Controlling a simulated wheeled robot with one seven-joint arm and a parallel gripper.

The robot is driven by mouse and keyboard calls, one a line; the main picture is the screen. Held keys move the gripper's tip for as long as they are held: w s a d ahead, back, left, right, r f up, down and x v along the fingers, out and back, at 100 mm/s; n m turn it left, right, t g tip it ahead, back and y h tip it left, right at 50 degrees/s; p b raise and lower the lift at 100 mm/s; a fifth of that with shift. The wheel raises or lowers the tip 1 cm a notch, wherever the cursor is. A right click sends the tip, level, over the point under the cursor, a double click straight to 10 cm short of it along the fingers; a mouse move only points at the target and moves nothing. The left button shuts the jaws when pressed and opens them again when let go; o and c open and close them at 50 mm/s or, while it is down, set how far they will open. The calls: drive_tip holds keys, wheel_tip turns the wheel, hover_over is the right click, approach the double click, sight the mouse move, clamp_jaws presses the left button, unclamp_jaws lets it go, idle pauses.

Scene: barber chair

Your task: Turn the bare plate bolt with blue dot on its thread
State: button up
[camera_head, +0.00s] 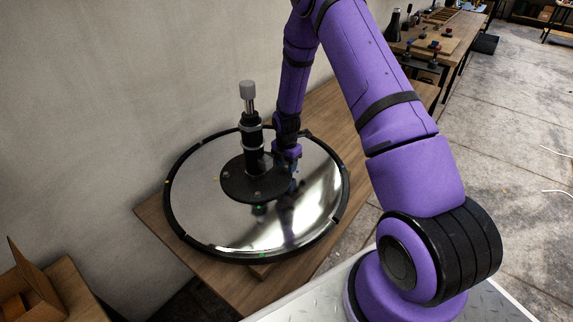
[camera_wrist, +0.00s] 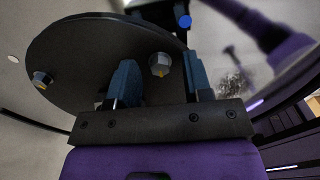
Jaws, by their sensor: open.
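In the wrist view, a silver hex bolt (camera_wrist: 160,65) with a yellowish mark sits on the dark round plate (camera_wrist: 85,45). My gripper (camera_wrist: 158,80) is open, one blue finger on each side of this bolt; I cannot tell whether either touches it. A second bolt (camera_wrist: 42,78), with an orange-yellow mark, is at the plate's left. A bright blue dot (camera_wrist: 184,21) shows on a dark part at the top; I cannot tell whether that part is a bolt. In the head view my gripper (camera_head: 291,174) is low at the right edge of the black plate (camera_head: 238,188), its fingers mostly hidden.
A black column (camera_head: 252,135) with a grey knob (camera_head: 247,88) rises from the plate, close left of my arm. The plate is above a shiny black-rimmed disc (camera_head: 200,225) on a wooden table (camera_head: 150,212). A wall (camera_head: 110,90) stands behind.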

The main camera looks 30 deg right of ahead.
clamp_jaws()
drive_tip(key=shift+m, duration=0.3)
